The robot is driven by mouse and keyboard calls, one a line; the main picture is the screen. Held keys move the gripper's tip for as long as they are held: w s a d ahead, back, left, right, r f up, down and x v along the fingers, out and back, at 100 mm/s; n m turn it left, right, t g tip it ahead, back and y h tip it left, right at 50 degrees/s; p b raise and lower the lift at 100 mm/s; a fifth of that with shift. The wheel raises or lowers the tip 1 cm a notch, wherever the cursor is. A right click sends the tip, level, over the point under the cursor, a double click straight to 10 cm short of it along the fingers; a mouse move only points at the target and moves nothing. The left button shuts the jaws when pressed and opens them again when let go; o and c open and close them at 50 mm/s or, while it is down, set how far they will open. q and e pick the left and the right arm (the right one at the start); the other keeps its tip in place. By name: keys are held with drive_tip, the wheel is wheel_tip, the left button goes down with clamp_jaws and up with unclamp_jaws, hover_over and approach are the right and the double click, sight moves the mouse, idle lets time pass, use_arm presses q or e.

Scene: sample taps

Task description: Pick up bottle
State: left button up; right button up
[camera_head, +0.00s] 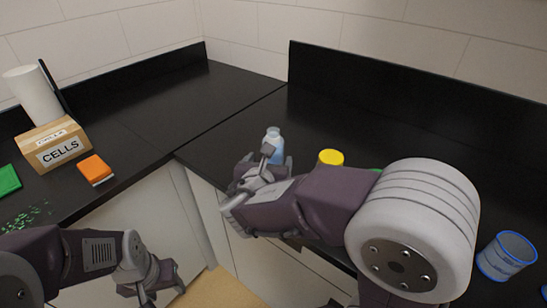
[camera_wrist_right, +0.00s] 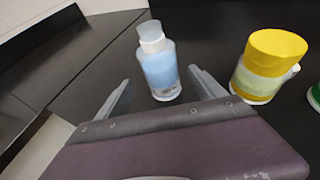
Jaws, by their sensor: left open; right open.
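A small bottle with a pale blue body and a whitish cap (camera_head: 273,140) stands upright on the black counter near its front edge. In the right wrist view the bottle (camera_wrist_right: 158,68) stands just ahead of and between the spread fingers. My right gripper (camera_head: 267,159) is open and empty, close to the bottle; I cannot tell whether a finger touches it. In the head view the gripper hides the bottle's lower part. My left gripper (camera_head: 160,287) is open and empty, low in front of the left counter, away from the bottle.
A yellow-lidded jar (camera_wrist_right: 268,68) stands right of the bottle, with a green item (camera_wrist_right: 314,96) beyond. A blue-rimmed container (camera_head: 507,256) is far right. The left counter holds a CELLS box (camera_head: 55,146), a white roll (camera_head: 33,94) and an orange item (camera_head: 95,168). Counter behind the bottle is clear.

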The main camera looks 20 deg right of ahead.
drive_tip(key=b+x, duration=0.1)
drive_tip(key=x, duration=0.5)
drive_tip(key=shift+d, duration=0.1)
drive_tip(key=shift+s+r, duration=0.1)
drive_tip(key=shift+s, duration=0.05)
drive_tip(key=c, duration=0.3)
clamp_jaws()
